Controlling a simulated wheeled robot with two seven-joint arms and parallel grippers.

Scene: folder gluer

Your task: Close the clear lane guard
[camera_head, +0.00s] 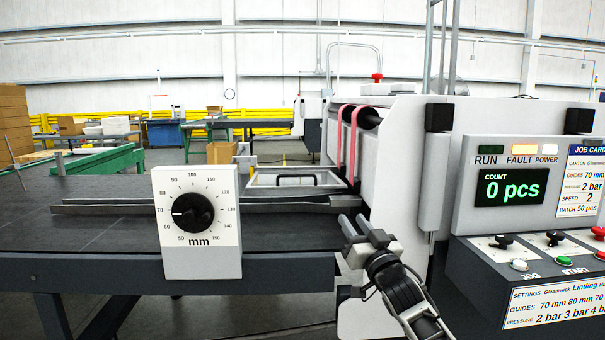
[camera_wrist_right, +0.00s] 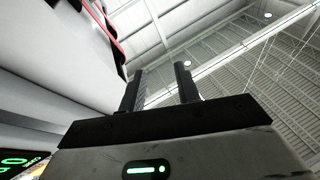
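The clear lane guard looks to be the light-framed panel (camera_head: 262,181) with a black bar handle (camera_head: 296,180), behind the metal guide rail and left of the machine's white housing. I cannot tell its exact tilt from this view. My right gripper (camera_head: 356,224) is in front of and to the lower right of the panel, apart from it, beside the housing. Its two fingers (camera_wrist_right: 160,90) stand apart with nothing between them in the right wrist view. My left gripper is not in view.
A dial box (camera_head: 198,222) marked mm stands at the front edge of the dark table (camera_head: 100,230). A metal rail (camera_head: 110,208) crosses the table. The control panel (camera_head: 520,190) with display and switches is at right. Pink belts (camera_head: 352,140) run on the housing.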

